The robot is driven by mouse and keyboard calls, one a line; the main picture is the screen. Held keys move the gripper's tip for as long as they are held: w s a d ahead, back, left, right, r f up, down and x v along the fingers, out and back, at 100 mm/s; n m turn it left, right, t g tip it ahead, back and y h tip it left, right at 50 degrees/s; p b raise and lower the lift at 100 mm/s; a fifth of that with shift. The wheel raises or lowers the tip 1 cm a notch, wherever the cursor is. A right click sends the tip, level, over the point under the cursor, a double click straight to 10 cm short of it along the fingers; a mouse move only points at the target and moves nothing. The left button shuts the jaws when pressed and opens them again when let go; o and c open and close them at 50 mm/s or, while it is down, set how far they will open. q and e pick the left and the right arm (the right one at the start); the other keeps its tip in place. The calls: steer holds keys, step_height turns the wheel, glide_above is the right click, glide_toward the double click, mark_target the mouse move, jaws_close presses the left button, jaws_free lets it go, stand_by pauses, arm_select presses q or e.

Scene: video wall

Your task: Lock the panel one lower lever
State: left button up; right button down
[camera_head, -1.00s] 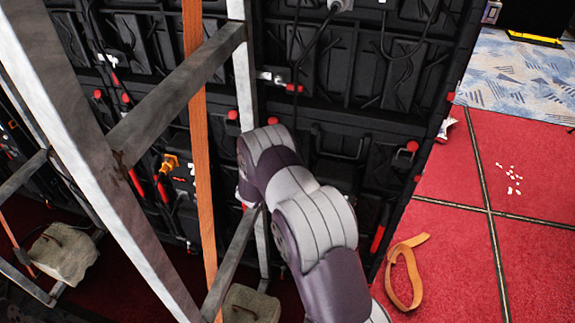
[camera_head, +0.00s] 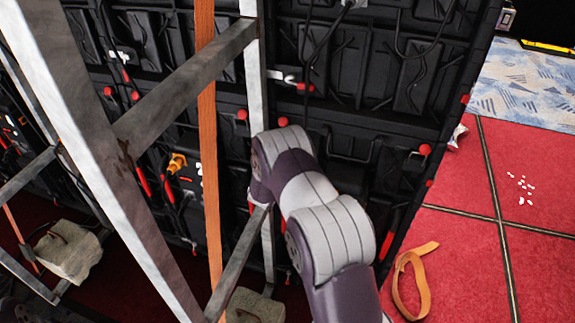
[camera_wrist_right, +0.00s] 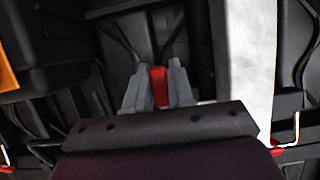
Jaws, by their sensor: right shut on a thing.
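In the right wrist view, my right gripper (camera_wrist_right: 159,88) has its two grey fingers closed on the sides of a red lever (camera_wrist_right: 159,86) on the black panel back. In the head view, my right arm reaches in from the lower right towards the black panel (camera_head: 340,130). The arm's own bulk hides the right gripper and the held lever there. My left gripper is not in view.
A grey metal frame (camera_head: 185,85) with an upright post and crossbars stands close in front of the panels. An orange strap (camera_head: 208,150) hangs beside it. Stone-like weights (camera_head: 68,252) sit at its foot. A loose orange strap (camera_head: 418,280) lies on the red floor.

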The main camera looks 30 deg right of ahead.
steer(key=c, duration=1.1)
jaws_free()
steer(key=shift+o, duration=0.2)
steer(key=v, duration=1.2)
steer(key=shift+s+a, duration=0.25)
steer(key=shift+a, duration=0.05)
steer(key=shift+r, duration=0.1)
